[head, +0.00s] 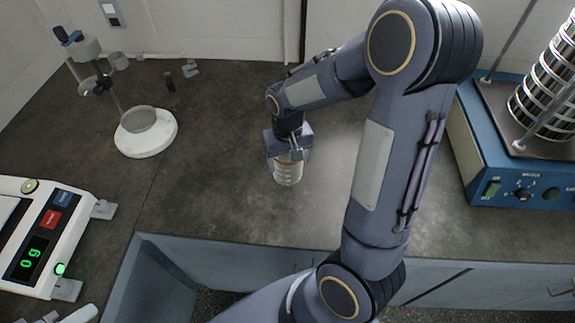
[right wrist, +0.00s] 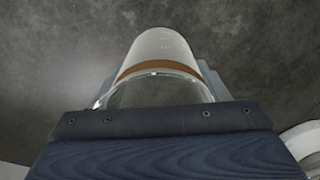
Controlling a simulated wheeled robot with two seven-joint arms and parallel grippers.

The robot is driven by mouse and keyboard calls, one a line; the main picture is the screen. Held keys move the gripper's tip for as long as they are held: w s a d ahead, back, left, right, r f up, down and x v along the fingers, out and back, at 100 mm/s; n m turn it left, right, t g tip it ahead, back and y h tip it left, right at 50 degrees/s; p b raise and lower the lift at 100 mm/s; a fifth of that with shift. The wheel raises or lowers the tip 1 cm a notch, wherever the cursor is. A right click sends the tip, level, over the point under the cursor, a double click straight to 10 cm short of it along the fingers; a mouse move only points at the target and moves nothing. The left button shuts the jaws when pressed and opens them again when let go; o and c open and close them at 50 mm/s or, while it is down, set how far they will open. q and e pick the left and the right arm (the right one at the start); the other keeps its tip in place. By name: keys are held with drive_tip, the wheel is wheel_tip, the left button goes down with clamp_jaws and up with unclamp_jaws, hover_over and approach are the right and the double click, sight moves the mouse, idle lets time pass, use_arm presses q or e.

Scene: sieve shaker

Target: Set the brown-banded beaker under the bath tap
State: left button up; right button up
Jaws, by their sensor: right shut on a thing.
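The brown-banded beaker (head: 288,172) is clear glass with pale markings and hangs upright below my right gripper (head: 288,150) near the middle of the bench. Whether its base touches the bench is unclear. In the right wrist view, the beaker (right wrist: 158,55) shows its brown band across the glass, between the fingers of my right gripper (right wrist: 155,95). A stand with a blue-handled, tap-like fitting (head: 68,37) is at the upper left, apart from the beaker. Below and right of the fitting, a grey cup sits on a round white base (head: 146,143).
A white balance (head: 75,222) reading 0 g stands at the lower left. A blue sieve shaker (head: 482,165) with a sieve stack (head: 548,90) stands at the right. Small dark and grey pieces lie near the back wall. The bench between stand and beaker is clear.

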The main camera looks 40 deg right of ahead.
drive_tip(key=shift+w+d+f, duration=0.1)
drive_tip(key=shift+w+f, duration=0.05)
drive_tip(key=shift+f, duration=0.8)
drive_tip(key=shift+w+d+f, duration=0.1)
drive_tip(key=shift+f, duration=0.8)
drive_tip(key=shift+f, duration=0.15)
drive_tip(key=o, duration=1)
